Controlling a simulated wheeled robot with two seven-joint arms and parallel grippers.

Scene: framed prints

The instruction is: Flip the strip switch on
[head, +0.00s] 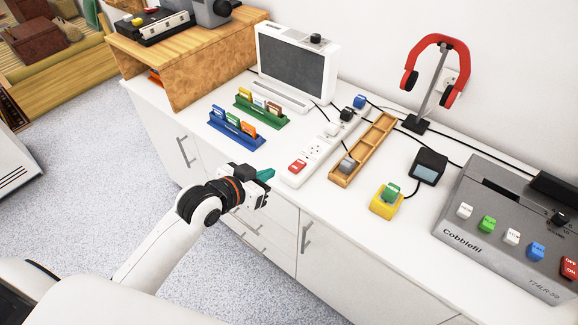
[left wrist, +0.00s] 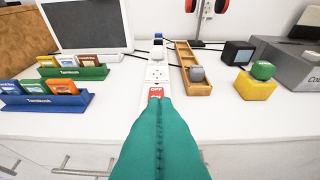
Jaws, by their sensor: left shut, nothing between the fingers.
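A white power strip (head: 316,150) lies on the white counter, running back towards the wall. Its red switch (head: 297,166) is at the near end. In the left wrist view the red switch (left wrist: 156,91) shows the word OFF, with its lower part hidden by my fingers. My left gripper (head: 267,174) has teal fingers, shut and empty. In the head view the fingertips are just left of the strip's near end, with a small gap. In the left wrist view the shut fingers (left wrist: 158,110) point at the switch. My right gripper is in neither view.
A wooden tray (head: 376,132) lies right of the strip, holding a grey piece. Blue and green card racks (head: 236,131) stand to the left. A yellow block (head: 384,207), a headphone stand (head: 418,122) and a grey Cobbiefit machine (head: 474,241) are farther right.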

